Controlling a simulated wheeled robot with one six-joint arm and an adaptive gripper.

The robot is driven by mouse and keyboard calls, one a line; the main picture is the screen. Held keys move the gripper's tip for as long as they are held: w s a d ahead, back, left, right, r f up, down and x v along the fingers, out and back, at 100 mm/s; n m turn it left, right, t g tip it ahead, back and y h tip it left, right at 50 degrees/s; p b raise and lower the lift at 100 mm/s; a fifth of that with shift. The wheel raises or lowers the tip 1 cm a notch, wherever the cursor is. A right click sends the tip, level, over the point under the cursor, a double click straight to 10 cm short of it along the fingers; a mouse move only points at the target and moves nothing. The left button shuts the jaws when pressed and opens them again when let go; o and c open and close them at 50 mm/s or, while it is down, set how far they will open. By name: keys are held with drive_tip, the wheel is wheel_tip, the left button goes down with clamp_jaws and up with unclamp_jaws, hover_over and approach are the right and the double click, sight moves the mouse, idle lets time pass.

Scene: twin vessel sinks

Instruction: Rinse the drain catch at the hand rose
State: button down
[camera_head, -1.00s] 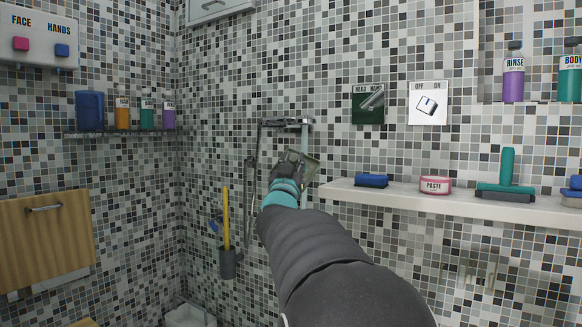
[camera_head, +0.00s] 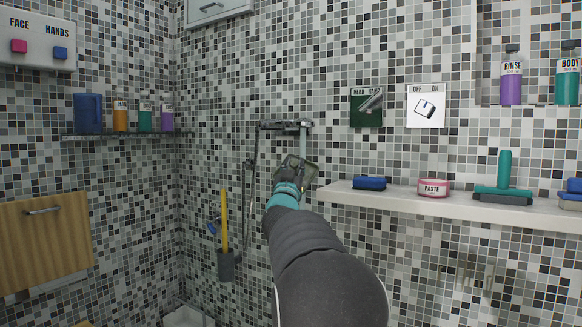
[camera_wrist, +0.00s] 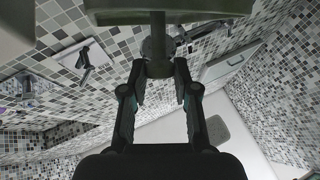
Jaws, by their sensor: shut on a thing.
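My gripper (camera_head: 291,168) is shut on a flat grey-green piece that looks like the drain catch (camera_head: 310,172). In the wrist view, its slab (camera_wrist: 165,12) and short stem lie just beyond my closed fingertips (camera_wrist: 159,72). The hand rose (camera_head: 292,125) is on the wall at the end of a dark bar. A pale vertical stream (camera_head: 304,140) comes down from it, just above the catch. I cannot tell whether the stream touches the catch, as my gripper hides part of it.
A white shelf (camera_head: 420,200) at right holds a blue brush, paste tub and teal squeegee. A HEAD/HAND lever plate (camera_head: 367,106) and an OFF/ON switch (camera_head: 426,106) are above. A hose and a holder with a yellow handle (camera_head: 225,220) hang at left.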

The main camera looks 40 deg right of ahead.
sight(296, 168)
drive_tip(key=shift+w+d+f+p, duration=0.15)
drive_tip(key=shift+w+d+p, duration=0.5)
drive_tip(key=shift+w+d, duration=0.2)
drive_tip(key=shift+w+d+f+p, duration=0.3)
drive_tip(key=shift+w+d, duration=0.4)
drive_tip(key=shift+w, duration=0.15)
drive_tip(key=shift+w+d+f+p, duration=0.2)
drive_tip(key=shift+w+d+p, duration=0.05)
drive_tip(key=shift+w+d, duration=0.5)
drive_tip(key=shift+a, duration=0.1)
drive_tip(key=shift+s+d+b, duration=0.35)
drive_tip(key=shift+d+b, duration=0.1)
drive_tip(key=shift+w+a, duration=0.2)
drive_tip(key=shift+w+a, duration=0.25)
drive_tip(key=shift+a, duration=0.05)
drive_tip(key=shift+s+d, duration=0.1)
